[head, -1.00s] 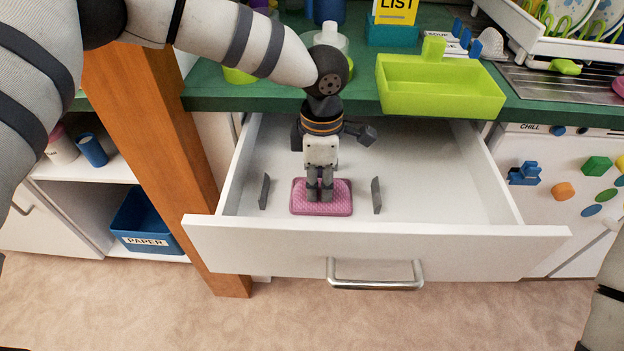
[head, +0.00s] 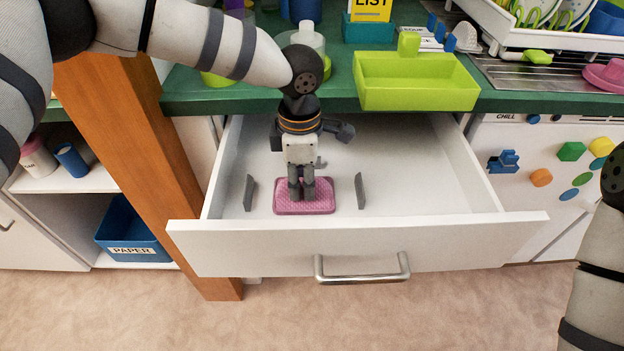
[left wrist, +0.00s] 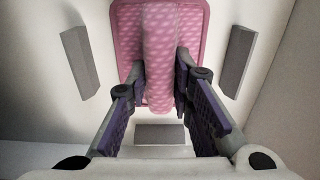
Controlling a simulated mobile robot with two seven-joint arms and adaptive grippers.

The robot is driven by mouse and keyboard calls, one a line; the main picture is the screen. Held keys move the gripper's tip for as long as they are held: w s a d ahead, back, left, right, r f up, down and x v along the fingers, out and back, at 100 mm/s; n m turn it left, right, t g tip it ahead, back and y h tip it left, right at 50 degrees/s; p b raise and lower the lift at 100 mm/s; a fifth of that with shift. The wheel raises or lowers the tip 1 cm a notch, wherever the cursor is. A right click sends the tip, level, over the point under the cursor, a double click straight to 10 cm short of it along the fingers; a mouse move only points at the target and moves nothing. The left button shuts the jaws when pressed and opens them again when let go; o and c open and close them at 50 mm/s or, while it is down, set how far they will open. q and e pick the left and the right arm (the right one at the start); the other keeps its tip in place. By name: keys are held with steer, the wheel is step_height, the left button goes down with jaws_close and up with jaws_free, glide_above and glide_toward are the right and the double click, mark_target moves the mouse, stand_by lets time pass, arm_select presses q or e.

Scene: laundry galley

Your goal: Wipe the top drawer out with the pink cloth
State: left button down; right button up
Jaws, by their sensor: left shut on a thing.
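The top drawer (head: 430,170) is white and pulled open beneath the green counter. The pink cloth (head: 318,206) is a flat, patterned pad lying on the drawer floor, left of the middle. My left gripper (head: 304,190) points down into the drawer and is shut on the cloth. The left wrist view shows the cloth (left wrist: 193,30) with a raised pink ridge (left wrist: 158,85) between the fingers. My right gripper is out of view; only part of that arm shows at the right edge.
Two upright grey pieces (head: 250,193) (head: 360,191) stand in the drawer on either side of the cloth, apart from it. Another small grey piece (head: 320,163) shows behind the gripper. The drawer's right side is clear. A lime-green tray (head: 415,85) sits on the counter above; an orange-brown post (head: 140,165) stands left.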

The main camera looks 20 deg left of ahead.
mark_target(280, 180)
arm_select(q)
steer(key=shift+s+a+r, duration=0.1)
steer(key=shift+s+a, duration=0.1)
steer(key=shift+a, duration=0.65)
steer(key=shift+s+a+f+p, duration=0.1)
steer(key=shift+s+a+p, duration=0.1)
steer(key=shift+a, duration=0.35)
steer(key=shift+s+a+f+p, duration=0.1)
steer(key=shift+s+a+p, duration=0.1)
steer(key=shift+a, duration=0.3)
steer(key=shift+w+d+f, duration=0.1)
steer(key=shift+w+d, duration=0.2)
steer(key=shift+d, duration=0.5)
steer(key=shift+w+d+b, duration=0.15)
steer(key=shift+d+b, duration=0.1)
steer(key=shift+d, duration=0.35)
steer(key=shift+w+d+b, duration=0.15)
steer(key=shift+d+b, duration=0.05)
steer(key=shift+d, duration=0.35)
steer(key=shift+w+r+p, duration=0.1)
steer(key=shift+r+p, duration=0.5)
steer(key=shift+r, duration=5.15)
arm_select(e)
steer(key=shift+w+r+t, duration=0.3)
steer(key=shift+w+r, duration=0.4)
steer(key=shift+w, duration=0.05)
arm_select(q)
steer(key=shift+r, duration=0.1)
